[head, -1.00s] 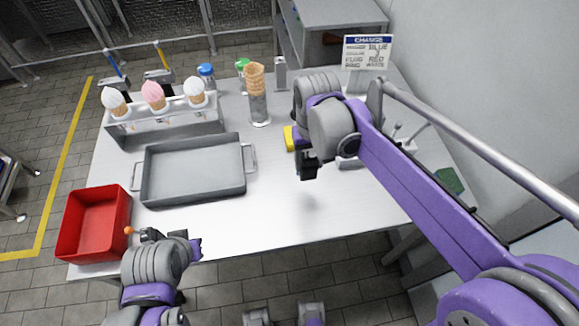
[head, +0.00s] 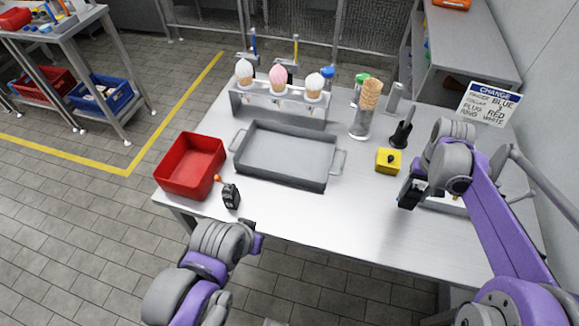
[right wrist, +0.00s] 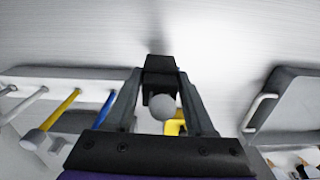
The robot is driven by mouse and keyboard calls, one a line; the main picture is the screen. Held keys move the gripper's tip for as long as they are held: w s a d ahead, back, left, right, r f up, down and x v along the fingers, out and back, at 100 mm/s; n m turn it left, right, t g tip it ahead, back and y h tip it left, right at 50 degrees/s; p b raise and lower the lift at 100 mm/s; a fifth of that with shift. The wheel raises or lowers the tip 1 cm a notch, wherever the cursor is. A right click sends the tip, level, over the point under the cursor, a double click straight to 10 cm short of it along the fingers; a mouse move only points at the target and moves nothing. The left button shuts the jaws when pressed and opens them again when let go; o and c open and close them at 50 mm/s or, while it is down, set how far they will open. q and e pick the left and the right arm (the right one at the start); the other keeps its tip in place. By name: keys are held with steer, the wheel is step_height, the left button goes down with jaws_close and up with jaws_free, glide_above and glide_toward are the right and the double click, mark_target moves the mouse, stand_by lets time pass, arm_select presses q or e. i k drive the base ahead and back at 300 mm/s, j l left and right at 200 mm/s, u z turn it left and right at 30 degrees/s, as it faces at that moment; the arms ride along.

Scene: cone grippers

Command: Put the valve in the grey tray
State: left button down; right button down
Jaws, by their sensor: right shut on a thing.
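The grey tray (head: 262,170), shallow with a handle at each end, stands empty on the table in the head view. In the right wrist view its edge and handle (right wrist: 262,110) show at the right. My right gripper (head: 408,194) is above the table, right of the tray and apart from it, pointing down.
A yellow block with a black knob (head: 388,161) stands just beyond my right gripper. A red bin (head: 190,165) is left of the tray, with a small black object (head: 231,196) near it. A cone rack (head: 275,105) is behind the tray. The table's front middle is clear.

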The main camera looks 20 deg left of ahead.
mark_target(296, 157)
steer(key=k+u, duration=0.1)
steer(key=k, duration=0.8)
steer(key=k+u, duration=0.1)
steer(key=u, duration=1.25)
steer(key=l+u, duration=0.25)
steer(key=l, duration=0.9)
steer(key=i+l, duration=0.15)
steer(key=l, duration=0.2)
steer(key=i, duration=0.9)
